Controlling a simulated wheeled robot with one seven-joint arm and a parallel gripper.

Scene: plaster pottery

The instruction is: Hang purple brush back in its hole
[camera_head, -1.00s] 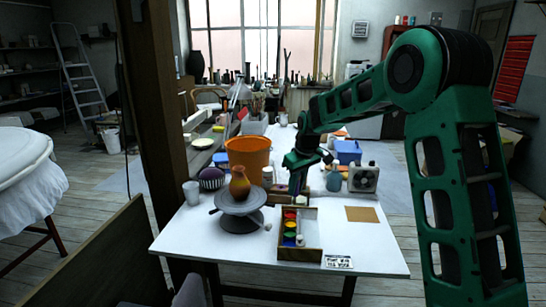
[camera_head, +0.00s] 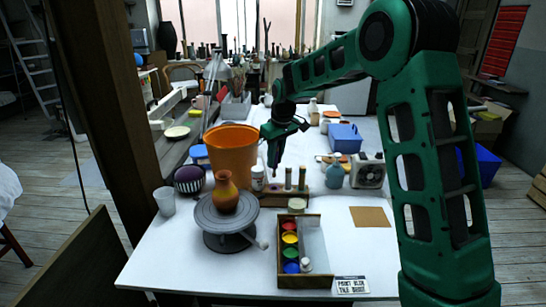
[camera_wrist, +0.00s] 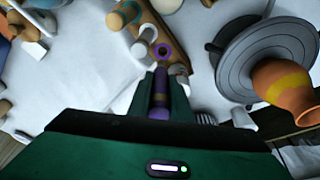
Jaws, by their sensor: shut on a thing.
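My gripper (camera_head: 274,160) is shut on the purple brush, above the back part of the white table. In the wrist view the purple brush (camera_wrist: 160,88) stands between the two fingers of my gripper (camera_wrist: 160,92), and part of it is hidden by them. A wooden brush rack (camera_wrist: 178,62) lies just beyond the fingertips. It has a purple-ringed hole (camera_wrist: 163,51) close to the brush in that picture; the brush appears apart from it. The rack (camera_head: 270,201) also shows in the head view, with other handles standing in it.
A pottery wheel (camera_head: 229,219) with an orange vase (camera_head: 225,192) stands left of the rack. A paint box (camera_head: 304,281) lies in front, an orange bucket (camera_head: 232,152) behind. A teal jar (camera_head: 334,176) and a grey fan-like box (camera_head: 367,172) stand right.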

